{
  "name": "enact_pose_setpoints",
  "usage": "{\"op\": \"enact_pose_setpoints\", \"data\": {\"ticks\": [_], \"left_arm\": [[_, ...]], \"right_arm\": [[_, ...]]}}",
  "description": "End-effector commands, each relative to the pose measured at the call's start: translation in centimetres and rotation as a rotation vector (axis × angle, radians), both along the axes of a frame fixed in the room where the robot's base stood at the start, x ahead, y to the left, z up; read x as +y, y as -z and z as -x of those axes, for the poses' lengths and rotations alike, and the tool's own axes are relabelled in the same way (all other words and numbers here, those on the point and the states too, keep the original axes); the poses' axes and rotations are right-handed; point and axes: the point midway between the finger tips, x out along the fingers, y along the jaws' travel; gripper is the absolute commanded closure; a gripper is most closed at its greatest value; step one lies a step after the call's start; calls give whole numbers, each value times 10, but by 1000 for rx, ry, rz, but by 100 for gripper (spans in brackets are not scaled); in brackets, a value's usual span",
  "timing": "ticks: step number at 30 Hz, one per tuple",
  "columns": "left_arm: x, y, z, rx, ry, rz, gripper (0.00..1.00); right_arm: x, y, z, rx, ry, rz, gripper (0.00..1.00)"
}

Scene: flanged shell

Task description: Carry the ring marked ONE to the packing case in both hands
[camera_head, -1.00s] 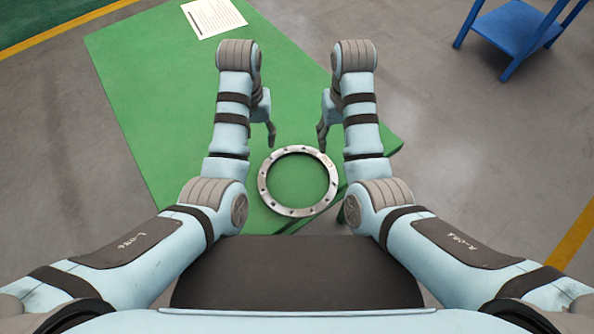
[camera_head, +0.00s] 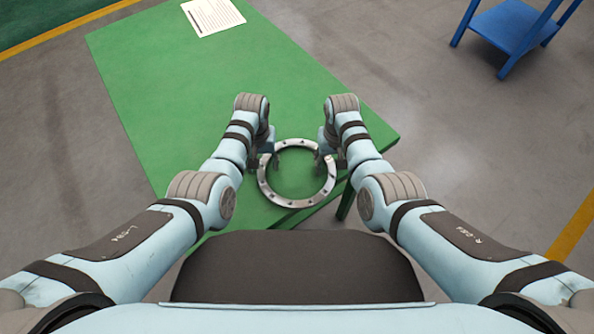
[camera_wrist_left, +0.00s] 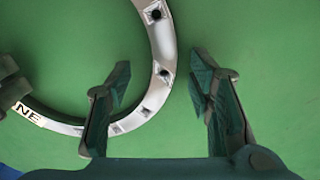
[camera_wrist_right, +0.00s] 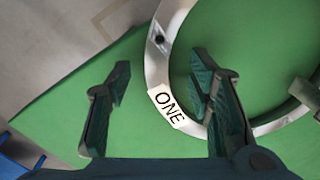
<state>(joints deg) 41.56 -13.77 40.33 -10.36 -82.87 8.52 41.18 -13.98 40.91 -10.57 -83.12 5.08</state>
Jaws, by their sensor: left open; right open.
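The silvery flanged ring (camera_head: 300,201) lies flat on the green table top near its front edge. Its ONE label (camera_wrist_right: 168,108) faces up in the right wrist view, and part of it shows in the left wrist view (camera_wrist_left: 28,114). My left gripper (camera_head: 262,160) is open at the ring's left side. In the left wrist view its fingers (camera_wrist_left: 163,68) appear on either side of the rim, one inside and one outside. My right gripper (camera_head: 332,160) is open at the right side, its fingers (camera_wrist_right: 160,65) likewise either side of the rim. I see no packing case.
The green table (camera_head: 170,100) is otherwise clear except for a printed sheet (camera_head: 212,16) at its far end. A blue stand (camera_head: 508,28) is on the grey floor at the far right. Yellow floor lines run at the far left and right.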

Motion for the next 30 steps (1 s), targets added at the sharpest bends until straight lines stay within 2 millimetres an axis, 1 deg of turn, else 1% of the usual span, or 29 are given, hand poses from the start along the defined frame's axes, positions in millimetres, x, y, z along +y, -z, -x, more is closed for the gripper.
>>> {"op": "enact_pose_setpoints", "data": {"ticks": [3, 9, 10, 17, 18, 19, 30], "left_arm": [[0, 3, 0, -1, -1, 1, 52], [0, 4, 0, -1, -1, 1, 52], [0, 4, 0, -1, -1, 1, 54], [0, 4, 0, -1, -1, 1, 91], [0, 4, 0, -1, -1, 1, 97], [0, 4, 0, -1, -1, 1, 100], [-1, 4, 0, -1, -1, 2, 100]], "right_arm": [[0, 3, 0, -1, 1, -1, 52], [0, 4, 0, -1, 0, -1, 52], [0, 4, 0, -1, 0, -1, 54], [0, 4, 0, -1, 0, -1, 91], [0, 3, 0, -1, 0, -1, 97], [0, 4, 0, -1, 0, -1, 100], [1, 3, 0, -1, 0, -2, 100]]}}
